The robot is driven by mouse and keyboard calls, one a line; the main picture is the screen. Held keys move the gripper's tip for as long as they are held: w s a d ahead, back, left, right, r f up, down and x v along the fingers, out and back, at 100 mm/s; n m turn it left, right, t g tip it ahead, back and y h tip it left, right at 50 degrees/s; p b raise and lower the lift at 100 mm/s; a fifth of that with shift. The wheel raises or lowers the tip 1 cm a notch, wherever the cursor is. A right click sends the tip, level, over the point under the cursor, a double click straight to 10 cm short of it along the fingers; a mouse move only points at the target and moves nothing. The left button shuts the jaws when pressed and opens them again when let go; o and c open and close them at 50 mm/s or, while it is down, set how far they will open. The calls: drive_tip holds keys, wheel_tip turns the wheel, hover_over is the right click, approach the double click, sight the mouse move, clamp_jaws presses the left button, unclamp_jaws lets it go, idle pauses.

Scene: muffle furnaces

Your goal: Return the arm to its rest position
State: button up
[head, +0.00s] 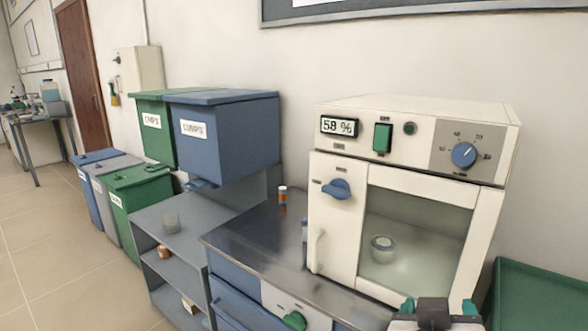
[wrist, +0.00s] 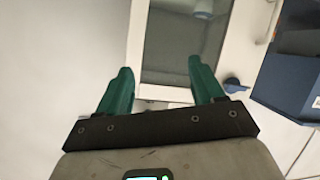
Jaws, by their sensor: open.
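My gripper (head: 438,306) shows at the bottom edge of the head view, in front of the lower right of the white furnace (head: 335,240). In the wrist view, its two green fingers are spread apart with nothing between them (wrist: 160,68). Beyond them is the furnace's window (wrist: 180,45), with the blue door knob (wrist: 235,86) to the right. Most of my arm is hidden from the head view.
The furnace stands on a metal-topped bench (head: 255,240) and its display reads 58 %. A small round container (head: 382,249) shows behind its window. A small orange bottle (head: 283,195) stands left of it. A grey shelf (head: 165,225) and lidded bins (head: 140,190) are further left. Floor at far left is clear.

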drive_tip(key=s+d+f+n+g+y+p, duration=0.1)
drive_tip(key=s+d+f+g+y, duration=0.25)
drive_tip(key=f, duration=0.65)
drive_tip(key=s+d+f+n+g+h+p, duration=0.15)
drive_tip(key=s+d+f, duration=0.35)
drive_tip(key=f, duration=0.5)
drive_tip(key=s+f+g+y, duration=0.2)
drive_tip(key=s+f, duration=0.3)
drive_tip(key=s, duration=0.3)
drive_tip(key=s+f+g+y+p, duration=0.1)
drive_tip(key=s+f+g+y, duration=0.1)
drive_tip(key=s+f, duration=0.4)
drive_tip(key=s+g, duration=0.1)
drive_tip(key=s, duration=0.1)
drive_tip(key=shift+s+a+m+g+y, duration=0.15)
drive_tip(key=shift+s+m+g+y, duration=0.15)
drive_tip(key=shift+s+m+y, duration=0.1)
drive_tip(key=shift+f, duration=0.1)
drive_tip(key=shift+c, duration=0.3)
